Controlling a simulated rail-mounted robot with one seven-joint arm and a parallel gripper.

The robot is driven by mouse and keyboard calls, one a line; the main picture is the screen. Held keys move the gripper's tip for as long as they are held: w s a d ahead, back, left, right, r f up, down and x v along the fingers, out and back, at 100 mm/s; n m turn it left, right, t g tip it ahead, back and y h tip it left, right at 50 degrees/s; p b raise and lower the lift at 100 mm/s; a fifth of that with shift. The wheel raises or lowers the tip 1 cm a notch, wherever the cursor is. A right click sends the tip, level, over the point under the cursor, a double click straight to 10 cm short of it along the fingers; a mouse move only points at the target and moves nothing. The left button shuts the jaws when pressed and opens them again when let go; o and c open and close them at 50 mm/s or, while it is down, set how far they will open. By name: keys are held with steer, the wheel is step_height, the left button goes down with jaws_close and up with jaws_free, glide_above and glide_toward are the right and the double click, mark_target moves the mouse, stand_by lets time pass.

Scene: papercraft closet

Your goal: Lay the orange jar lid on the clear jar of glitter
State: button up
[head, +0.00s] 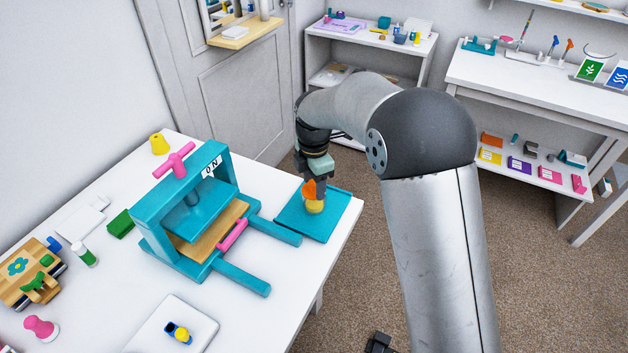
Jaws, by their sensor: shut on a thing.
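My gripper (311,181) points down over the teal tray (335,220) at the table's right end. It is shut on the orange jar lid (309,191), which shows just below the fingers. A small jar with yellow contents (315,207) stands on the tray directly under the lid. The lid overlaps the jar's top in this view; I cannot tell whether they touch or whether the lid is level. The fingertips are small and partly hidden by the lid and the gripper body.
A teal press (190,215) with pink handles stands left of the tray, its teal rails reaching close to the tray. A white tray (150,335) with small items is at the front. Shelves (345,45) stand behind. The table's right edge is close.

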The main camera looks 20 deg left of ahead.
steer(key=shift+f, duration=0.1)
steer(key=o, duration=0.9)
steer(key=shift+o, duration=0.2)
